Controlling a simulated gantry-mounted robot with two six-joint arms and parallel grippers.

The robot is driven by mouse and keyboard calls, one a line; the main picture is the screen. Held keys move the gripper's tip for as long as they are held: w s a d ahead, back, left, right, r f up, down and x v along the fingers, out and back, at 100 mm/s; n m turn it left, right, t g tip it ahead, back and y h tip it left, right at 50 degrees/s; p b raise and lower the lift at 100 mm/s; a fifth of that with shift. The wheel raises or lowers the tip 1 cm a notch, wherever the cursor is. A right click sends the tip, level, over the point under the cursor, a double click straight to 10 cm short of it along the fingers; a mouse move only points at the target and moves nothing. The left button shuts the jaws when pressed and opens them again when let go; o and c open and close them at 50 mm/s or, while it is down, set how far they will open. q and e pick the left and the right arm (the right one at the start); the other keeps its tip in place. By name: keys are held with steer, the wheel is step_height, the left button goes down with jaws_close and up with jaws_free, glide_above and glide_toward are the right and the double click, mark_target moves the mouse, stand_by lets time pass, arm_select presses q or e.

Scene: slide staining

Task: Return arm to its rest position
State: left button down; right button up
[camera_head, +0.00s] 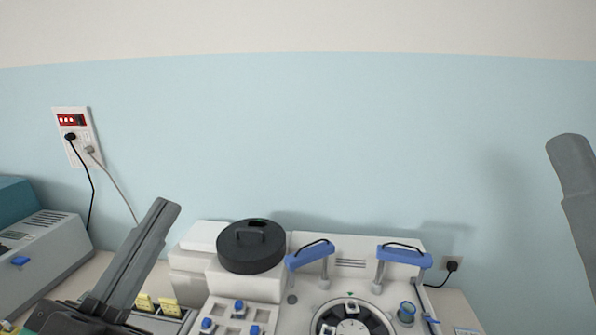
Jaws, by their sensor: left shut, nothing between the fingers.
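My left gripper (166,206) is at the lower left. Its long grey fingers point up and to the right, lie against each other and hold nothing. The tips are in front of the blue wall, left of the white staining machine (193,263), and appear clear of it. The dark gripper body is cut off by the bottom edge. At the right edge a grey part of my right arm or gripper stands up before the wall. It is cut off, and its jaws cannot be made out.
The machine carries a round black lid (251,247), two blue-handled parts (310,254) (404,255) and a round carousel (352,318). Yellow items (168,305) sit beside the left gripper. A grey device (38,258) stands far left. Cables hang from a wall socket (77,137). The space above is free.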

arm_select(q)
steer(key=s+a+r+n+t+y, duration=0.35)
steer(key=s+r+n+y, duration=0.2)
steer(key=s+r, duration=0.3)
step_height(320, 180, up, 13)
steer(key=w+n+p, duration=0.1)
steer(key=n+p, duration=0.1)
steer(key=p, duration=1.1)
steer(key=shift+w+a+r+t, duration=0.15)
steer(key=shift+t, duration=0.2)
